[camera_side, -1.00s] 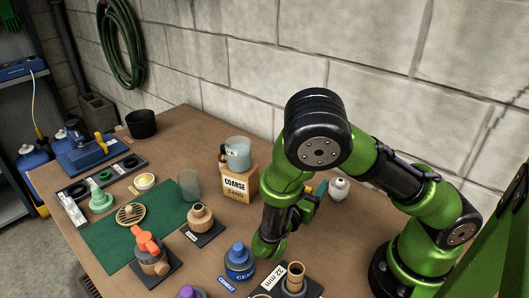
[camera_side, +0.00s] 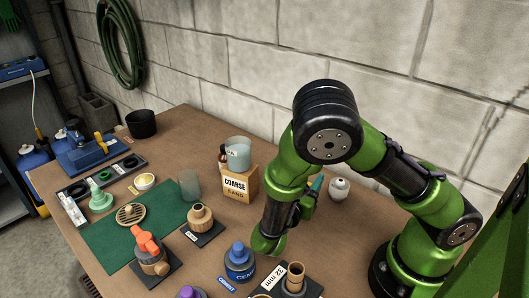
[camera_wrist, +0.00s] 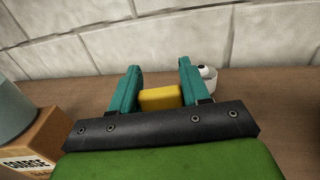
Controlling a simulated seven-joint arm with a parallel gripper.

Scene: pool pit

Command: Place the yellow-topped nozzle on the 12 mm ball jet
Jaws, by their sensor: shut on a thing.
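My gripper (camera_wrist: 158,84) has two teal fingers shut on the yellow-topped nozzle (camera_wrist: 160,98), whose yellow block top shows between them in the wrist view. Its lower part is hidden. In the side view my gripper (camera_side: 314,188) is right of the sand box, partly behind my arm. A tan jet fitting (camera_side: 200,216) stands on a dark plate with a small label I cannot read. I cannot tell for sure which is the 12 mm ball jet.
The coarse sand box (camera_side: 239,184) with a grey cup on top stands left of my gripper. A white round jar (camera_side: 339,188) is close on its right. A blue-capped cement bottle (camera_side: 239,262) and an orange-topped fitting (camera_side: 150,252) stand in front. The block wall is behind.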

